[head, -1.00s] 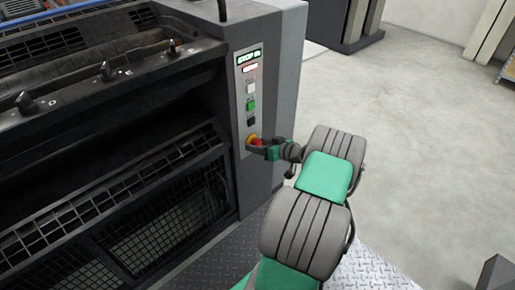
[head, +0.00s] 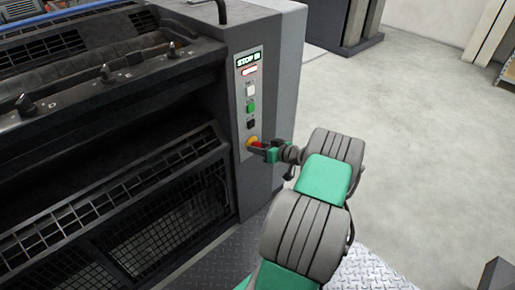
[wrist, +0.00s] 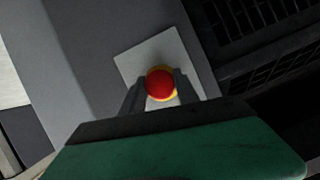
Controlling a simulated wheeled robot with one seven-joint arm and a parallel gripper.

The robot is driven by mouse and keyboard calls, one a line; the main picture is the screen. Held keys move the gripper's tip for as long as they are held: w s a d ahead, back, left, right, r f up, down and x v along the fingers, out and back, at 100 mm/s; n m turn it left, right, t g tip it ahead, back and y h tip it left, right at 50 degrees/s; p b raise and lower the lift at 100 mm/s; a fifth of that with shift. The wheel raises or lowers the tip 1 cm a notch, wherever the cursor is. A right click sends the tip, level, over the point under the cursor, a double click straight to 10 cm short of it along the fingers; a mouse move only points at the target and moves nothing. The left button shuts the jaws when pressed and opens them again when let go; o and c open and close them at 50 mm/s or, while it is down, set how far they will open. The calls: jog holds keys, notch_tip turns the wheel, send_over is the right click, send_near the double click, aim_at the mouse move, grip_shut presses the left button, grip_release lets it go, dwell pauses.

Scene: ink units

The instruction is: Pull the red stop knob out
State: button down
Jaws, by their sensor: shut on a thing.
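The red stop knob (head: 257,145) sits on a yellow ring near the bottom of the grey control panel (head: 240,110) on the machine's end face. In the wrist view the round red knob (wrist: 160,86) shows between the two fingers, with part of the yellow ring (wrist: 176,94) around it. My gripper (head: 263,148) reaches the knob from the right and is shut on it; its fingers also show in the wrist view (wrist: 159,92). The fingers hide part of the knob's sides. A small display at the panel's top reads "STOP" followed by unclear letters.
Above the knob are a black button (head: 251,124), a green button (head: 251,107), a white button (head: 250,90) and a red-rimmed lamp (head: 249,71). The dark machine with a mesh guard (head: 150,215) fills the left. Open floor (head: 420,130) lies to the right.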

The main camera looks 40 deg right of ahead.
dwell(0.5)
jog(key=shift+s, duration=0.9)
jog(key=c, duration=0.9)
grip_release()
jog(key=a+p+v, duration=0.1)
jog(key=v, duration=0.6)
jog(key=shift+s+d, duration=0.45)
jog(key=shift+d, duration=0.1)
jog(key=shift+r+p, duration=0.15)
jog(key=shift+p, duration=0.15)
